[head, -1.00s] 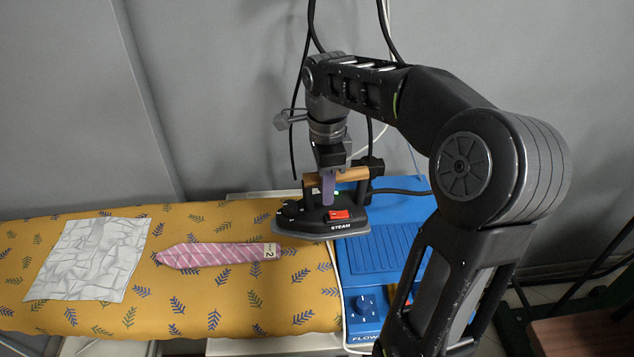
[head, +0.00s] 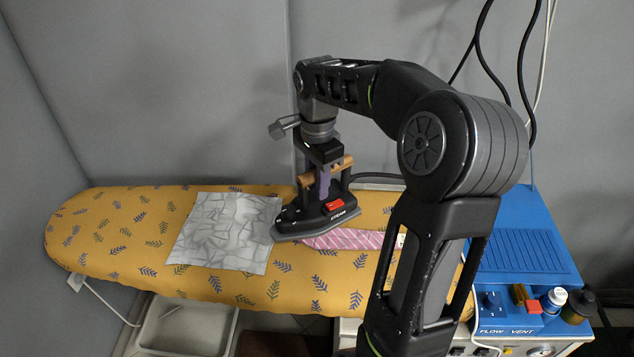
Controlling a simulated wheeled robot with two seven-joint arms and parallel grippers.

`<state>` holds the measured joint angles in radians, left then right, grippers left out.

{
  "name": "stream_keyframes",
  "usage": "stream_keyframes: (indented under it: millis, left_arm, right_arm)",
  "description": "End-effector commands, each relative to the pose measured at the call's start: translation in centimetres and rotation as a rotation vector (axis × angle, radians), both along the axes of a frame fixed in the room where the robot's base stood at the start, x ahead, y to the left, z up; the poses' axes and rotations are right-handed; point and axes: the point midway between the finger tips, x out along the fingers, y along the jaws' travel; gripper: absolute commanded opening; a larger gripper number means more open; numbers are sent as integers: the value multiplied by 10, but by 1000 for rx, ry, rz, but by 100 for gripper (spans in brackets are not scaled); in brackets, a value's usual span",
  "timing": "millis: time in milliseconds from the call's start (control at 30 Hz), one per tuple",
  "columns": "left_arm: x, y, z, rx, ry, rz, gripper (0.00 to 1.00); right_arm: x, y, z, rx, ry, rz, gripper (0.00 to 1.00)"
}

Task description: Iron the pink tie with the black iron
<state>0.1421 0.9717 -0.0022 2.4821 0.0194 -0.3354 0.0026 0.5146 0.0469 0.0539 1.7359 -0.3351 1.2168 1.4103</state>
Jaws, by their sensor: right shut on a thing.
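The black iron (head: 318,213) has a wooden handle, a red button and a grey soleplate. My right gripper (head: 323,184) is shut on its handle. The iron is over the left part of the pink tie (head: 352,239), with its tip toward the grey cloth; I cannot tell whether the soleplate touches the tie. The pink striped tie lies flat on the yellow ironing board (head: 200,291). Its left end is hidden by the iron, and its right end with a small tag is partly hidden by my right arm. My left gripper is not in view.
A crumpled silver-grey cloth (head: 227,232) lies on the board left of the iron. The blue iron station (head: 520,250) stands to the right with knobs and bottles. A cord runs from the iron to the right. The board's left end is clear.

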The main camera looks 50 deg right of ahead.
Motion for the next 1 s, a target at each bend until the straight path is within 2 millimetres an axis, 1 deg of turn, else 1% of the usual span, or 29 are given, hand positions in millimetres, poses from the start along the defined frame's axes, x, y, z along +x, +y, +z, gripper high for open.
stream_keyframes:
  millis: [33,300,667,867,1000]
  left_arm:
    - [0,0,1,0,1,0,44]
    - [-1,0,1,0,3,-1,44]
    - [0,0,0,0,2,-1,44]
    - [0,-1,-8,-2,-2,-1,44]
    - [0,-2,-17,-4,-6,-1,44]
  right_arm:
    - [2,-2,4,-6,-7,15,0]
    - [5,-3,4,-5,-5,103,0]
    - [6,-2,3,-5,-6,108,0]
    - [7,0,-8,-5,-5,107,0]
    - [8,3,-21,-5,-5,104,0]
